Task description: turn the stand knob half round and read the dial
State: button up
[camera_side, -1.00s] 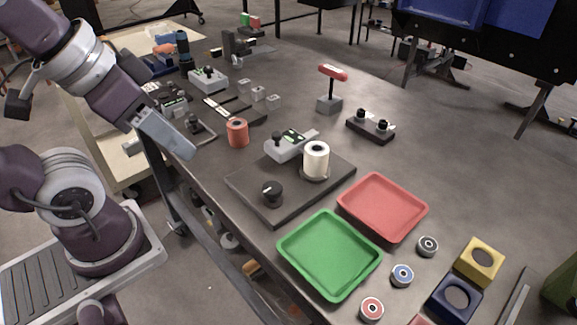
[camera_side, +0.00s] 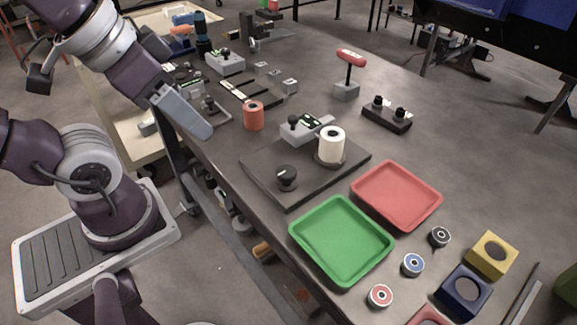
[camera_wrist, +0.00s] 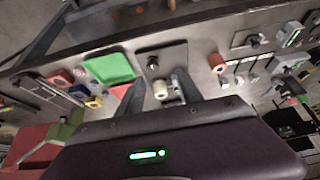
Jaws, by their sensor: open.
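The stand is a dark flat plate (camera_side: 270,173) on the table, with a round black knob (camera_side: 287,178) at its near corner. A white cylinder (camera_side: 331,146) stands upright on the plate. A grey box with a small green-lit display (camera_side: 300,127) sits at its back edge; I cannot read the display or tell whether it is the dial. My gripper (camera_side: 203,130) is above and left of the stand, apart from it. In the wrist view the fingers (camera_wrist: 158,94) are spread and empty, and the knob (camera_wrist: 153,63) shows beyond them.
A green tray (camera_side: 341,278) and a red tray (camera_side: 397,224) lie right of the stand. An orange spool (camera_side: 253,115) stands left of it. A red-topped T-handle (camera_side: 351,57) and a black two-knob block (camera_side: 387,115) are behind.

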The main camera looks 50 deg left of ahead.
dwell(0.3)
jog(key=shift+o, duration=1.7)
jog(key=w+d+f+m+g, duration=0.1)
jog(key=w+m+g, duration=0.1)
jog(key=w+m, duration=0.4)
jog(key=shift+w+f+m+g, duration=0.2)
jog(key=shift+w+m+g, duration=0.15)
jog(key=shift+m, duration=0.45)
jog(key=m+g, duration=0.3)
jog(key=m, duration=0.7)
send_over(287, 170)
notch_tip(287, 170, down, 8)
jog(key=shift+s+r, duration=0.1)
jog(key=shift+r, duration=0.05)
notch_tip(287, 170, down, 7)
jog(key=shift+f, duration=0.15)
grip_shut()
